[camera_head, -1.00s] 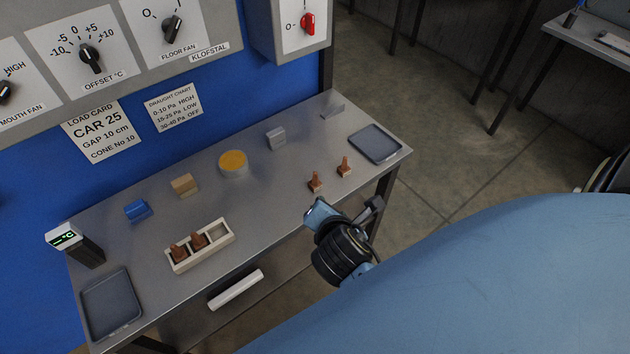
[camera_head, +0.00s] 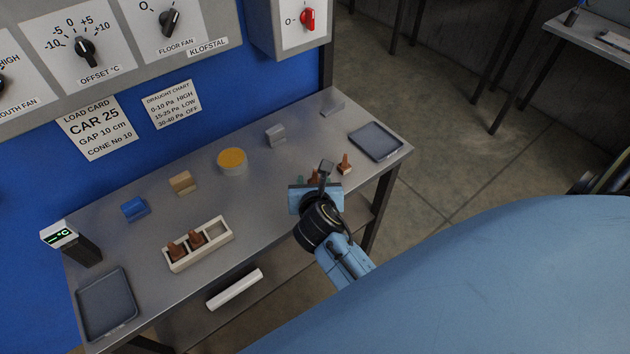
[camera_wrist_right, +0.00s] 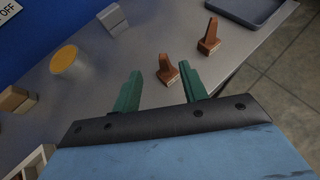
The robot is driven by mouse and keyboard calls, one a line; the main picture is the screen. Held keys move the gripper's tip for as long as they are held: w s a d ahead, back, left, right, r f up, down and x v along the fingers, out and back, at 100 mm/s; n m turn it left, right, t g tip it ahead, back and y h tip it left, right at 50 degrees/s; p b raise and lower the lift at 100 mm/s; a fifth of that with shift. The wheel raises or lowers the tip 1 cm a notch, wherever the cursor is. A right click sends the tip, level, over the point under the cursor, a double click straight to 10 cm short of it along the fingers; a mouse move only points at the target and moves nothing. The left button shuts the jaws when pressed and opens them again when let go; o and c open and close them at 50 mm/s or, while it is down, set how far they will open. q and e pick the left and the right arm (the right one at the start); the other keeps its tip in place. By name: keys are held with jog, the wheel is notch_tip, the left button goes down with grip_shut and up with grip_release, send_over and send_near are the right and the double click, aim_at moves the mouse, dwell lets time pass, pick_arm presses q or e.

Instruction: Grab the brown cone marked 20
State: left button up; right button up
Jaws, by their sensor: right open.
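Two brown cones stand loose on the right part of the steel table. The nearer cone (camera_wrist_right: 167,70) shows in the right wrist view just ahead of and between my right fingers; in the head view my gripper mostly hides it. The other cone (camera_head: 345,165) stands to its right and also shows in the right wrist view (camera_wrist_right: 209,38). Two more brown cones (camera_head: 176,251) (camera_head: 196,239) sit in a white rack (camera_head: 214,251). No number is readable on any cone. My right gripper (camera_wrist_right: 164,90) is open and empty, with green fingers. My left gripper is not in view.
A grey tray (camera_head: 375,142) lies at the table's right end and another (camera_head: 106,304) at the left. A grey block (camera_head: 275,136), yellow-topped round tin (camera_head: 232,161), tan block (camera_head: 182,183) and blue block (camera_head: 135,208) line the back.

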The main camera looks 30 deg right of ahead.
aim_at(315, 176)
jog(key=b+x, duration=0.1)
jog(key=x, duration=0.4)
jog(key=shift+d+f, duration=0.1)
jog(key=shift+d, duration=0.15)
jog(key=shift+s, duration=0.1)
grip_shut()
